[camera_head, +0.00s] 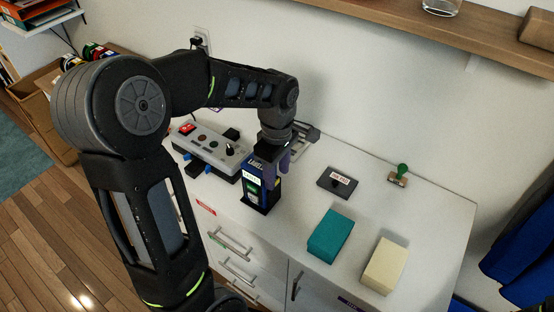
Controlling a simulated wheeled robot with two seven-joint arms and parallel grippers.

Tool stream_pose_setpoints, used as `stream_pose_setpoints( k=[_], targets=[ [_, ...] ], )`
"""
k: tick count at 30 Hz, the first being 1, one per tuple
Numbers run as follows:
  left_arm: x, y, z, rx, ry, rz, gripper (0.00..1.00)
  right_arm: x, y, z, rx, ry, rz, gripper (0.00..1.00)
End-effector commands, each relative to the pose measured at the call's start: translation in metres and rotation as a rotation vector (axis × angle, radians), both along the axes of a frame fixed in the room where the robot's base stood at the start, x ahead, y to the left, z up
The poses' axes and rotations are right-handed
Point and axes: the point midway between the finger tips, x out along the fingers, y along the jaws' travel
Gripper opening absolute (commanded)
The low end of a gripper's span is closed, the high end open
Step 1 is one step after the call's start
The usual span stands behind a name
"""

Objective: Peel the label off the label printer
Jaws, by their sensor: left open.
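The label printer (257,187) is a small dark blue and black box with a lit green panel, standing on the white cabinet top (300,202) near its front edge. My left gripper (274,166) comes down from above, right at the printer's upper right side. It is open, with its fingers beside the printer's top; I cannot tell whether they touch it. The gripper and wrist hide part of the printer's top and back, and I cannot make out the label clearly. My right gripper is not in view.
A grey control box (208,146) with buttons stands left of the printer. A black ink pad (340,182), a green-handled stamp (399,174), a teal box (330,236) and a cream block (384,265) are to the right. A wooden shelf (480,45) hangs above. Bare top lies between printer and pad.

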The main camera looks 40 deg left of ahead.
Motion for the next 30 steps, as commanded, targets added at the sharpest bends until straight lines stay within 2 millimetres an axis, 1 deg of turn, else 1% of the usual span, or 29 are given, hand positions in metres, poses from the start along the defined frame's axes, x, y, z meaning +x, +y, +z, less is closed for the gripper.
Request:
stream_pose_setpoints(
  k=[3,5,13,14,30],
  targets=[
    [-0.0006,0.0001,-0.0104,0.0,0.002,0.0,0.45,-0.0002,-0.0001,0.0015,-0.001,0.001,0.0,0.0],
    [-0.0004,0.0,-0.0133,0.0,0.0,-0.001,0.45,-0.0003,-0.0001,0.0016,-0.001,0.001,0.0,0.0],
    [-0.0002,0.0,-0.0147,0.0,-0.001,0.0,0.45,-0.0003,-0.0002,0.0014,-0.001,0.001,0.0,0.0],
    [-0.0001,0.0,-0.0147,0.0,-0.001,0.0,0.44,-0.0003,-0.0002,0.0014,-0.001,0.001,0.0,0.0],
    [-0.0001,0.0,-0.0143,0.0,-0.001,0.0,0.0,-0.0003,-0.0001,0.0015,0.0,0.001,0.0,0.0]
  ],
)
